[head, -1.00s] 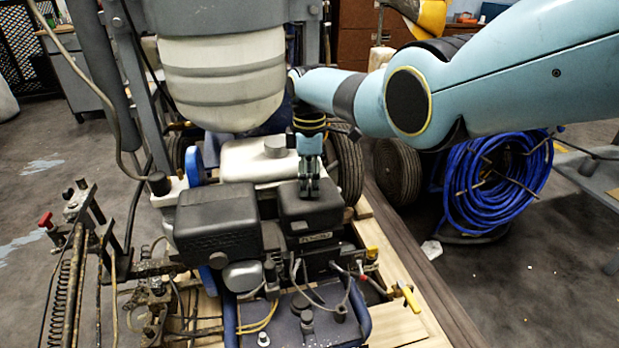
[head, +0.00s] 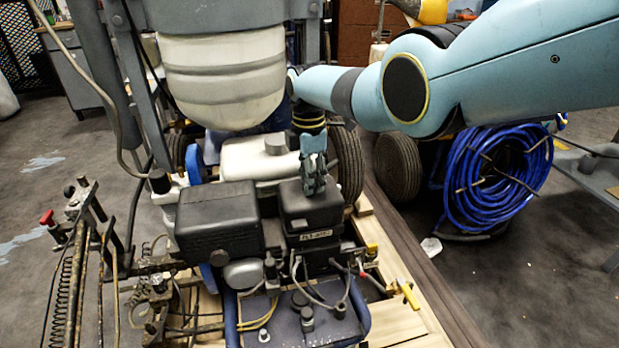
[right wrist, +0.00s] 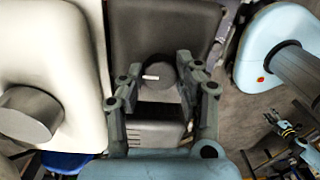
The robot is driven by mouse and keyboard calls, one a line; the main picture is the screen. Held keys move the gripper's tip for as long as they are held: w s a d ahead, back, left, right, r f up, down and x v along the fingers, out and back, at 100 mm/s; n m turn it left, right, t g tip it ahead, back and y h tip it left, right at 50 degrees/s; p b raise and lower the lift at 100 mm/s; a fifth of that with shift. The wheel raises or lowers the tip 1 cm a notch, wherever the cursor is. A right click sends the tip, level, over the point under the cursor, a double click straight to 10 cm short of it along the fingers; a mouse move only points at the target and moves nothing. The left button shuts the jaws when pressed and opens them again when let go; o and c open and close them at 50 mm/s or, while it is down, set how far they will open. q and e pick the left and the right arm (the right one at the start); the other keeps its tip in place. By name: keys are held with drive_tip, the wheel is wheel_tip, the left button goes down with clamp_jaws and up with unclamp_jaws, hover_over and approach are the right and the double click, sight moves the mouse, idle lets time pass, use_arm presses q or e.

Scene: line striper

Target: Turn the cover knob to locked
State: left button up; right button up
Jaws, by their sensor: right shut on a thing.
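The black engine cover (head: 313,208) sits to the right of a larger black box. Its round dark knob (right wrist: 160,74) shows in the right wrist view, with a short white mark on its face. My right gripper (head: 313,186) points down onto the cover and is shut on the knob, one finger on each side. In the head view the gripper hides the knob. I cannot read any locked marking. What looks like my left gripper (right wrist: 284,129) is small at the right of the right wrist view; its jaws are unclear.
A white tank (head: 250,160) with a grey cap is just behind the cover. A larger black box (head: 215,222) stands close on the left. A pale hopper (head: 215,80) hangs above. A blue hose coil (head: 505,180) is at the right, with open floor in front.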

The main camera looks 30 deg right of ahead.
drive_tip(key=o, duration=1.1)
drive_tip(key=shift+o, duration=0.2)
wheel_tip(320, 180, up, 12)
drive_tip(key=shift+w, duration=0.2)
